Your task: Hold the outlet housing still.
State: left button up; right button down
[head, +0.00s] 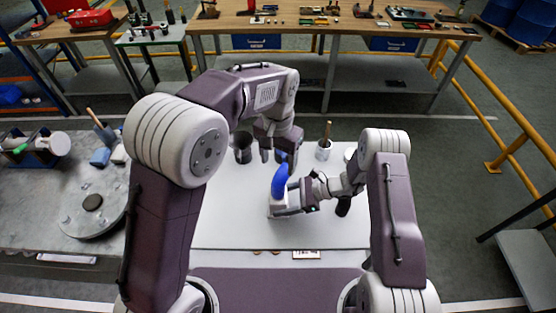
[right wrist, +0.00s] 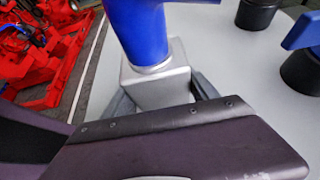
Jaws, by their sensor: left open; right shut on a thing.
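The outlet housing (head: 280,180) is a blue curved pipe rising from a pale grey square block. It stands upright on the white table top. In the right wrist view, the blue pipe (right wrist: 138,32) meets the grey block (right wrist: 158,85), which sits between my right gripper's fingers. My right gripper (head: 280,205) is shut on that block, low down, from the right. My left gripper (head: 273,157) is open and empty, just above and behind the top of the blue pipe. The far side of the block is hidden.
A dark cup (head: 243,148) and a white pot (head: 323,150) holding a brush stand behind the housing. A round metal flange (head: 93,205) lies on the grey bench at left. The front of the white table (head: 235,232) is clear.

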dwell(0.4)
jog(key=shift+c, duration=0.8)
grip_release()
